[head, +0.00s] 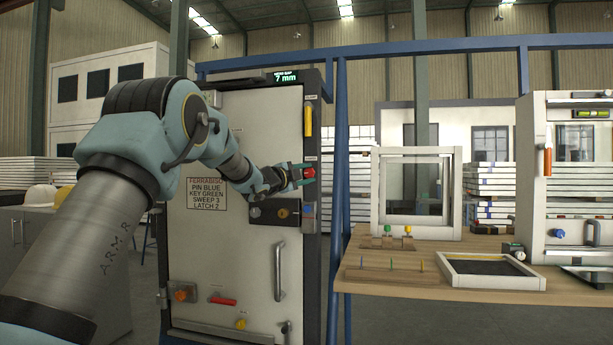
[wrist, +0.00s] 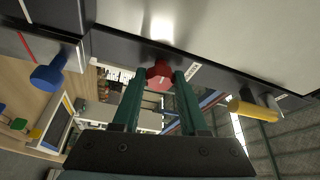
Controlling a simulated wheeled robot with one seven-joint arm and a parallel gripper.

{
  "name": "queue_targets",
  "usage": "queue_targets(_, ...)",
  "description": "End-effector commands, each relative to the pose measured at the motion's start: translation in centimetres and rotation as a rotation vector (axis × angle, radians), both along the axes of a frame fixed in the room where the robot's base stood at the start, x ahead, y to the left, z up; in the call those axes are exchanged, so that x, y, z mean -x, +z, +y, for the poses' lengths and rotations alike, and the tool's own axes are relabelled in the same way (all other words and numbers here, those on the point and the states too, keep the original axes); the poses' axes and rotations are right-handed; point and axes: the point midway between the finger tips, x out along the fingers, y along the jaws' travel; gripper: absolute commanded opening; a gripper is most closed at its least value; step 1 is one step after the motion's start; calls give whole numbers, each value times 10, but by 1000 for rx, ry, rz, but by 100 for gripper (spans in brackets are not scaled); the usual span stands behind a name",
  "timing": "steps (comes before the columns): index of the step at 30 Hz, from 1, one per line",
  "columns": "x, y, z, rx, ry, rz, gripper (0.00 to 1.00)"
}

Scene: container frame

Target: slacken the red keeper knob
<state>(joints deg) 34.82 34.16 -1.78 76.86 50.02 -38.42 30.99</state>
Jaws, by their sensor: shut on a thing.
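The red keeper knob (head: 309,172) is on the right edge strip of the pale door (head: 245,135). It also shows in the wrist view (wrist: 160,74), between the tips of my gripper's two green fingers. My gripper (head: 300,173) reaches in from the left and is shut on the knob, one finger on each side. In the wrist view my gripper (wrist: 158,82) has its fingertips at the knob's sides. The back of the knob and its stem are hidden.
A yellow handle (head: 308,120) is above the knob, and a blue knob (head: 308,208) below it. A display (head: 286,77) atop the frame reads 7 mm. A blue post (head: 340,190) stands close right of the door. A wooden workbench (head: 400,280) with frames is further right.

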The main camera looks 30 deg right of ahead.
Motion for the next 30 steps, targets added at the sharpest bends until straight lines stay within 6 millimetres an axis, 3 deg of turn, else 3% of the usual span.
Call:
queue_targets(4, 0, -2, 0, -3, 1, 2, 0)
queue_targets(5, 0, -2, 0, -3, 1, 2, 44)
queue_targets(12, 0, -1, 0, -2, 0, 1, 71)
queue_targets(23, 2, -1, 5, -1, 1, 0, 73)
queue_targets(30, 19, -6, 42, -2, 2, -1, 73)
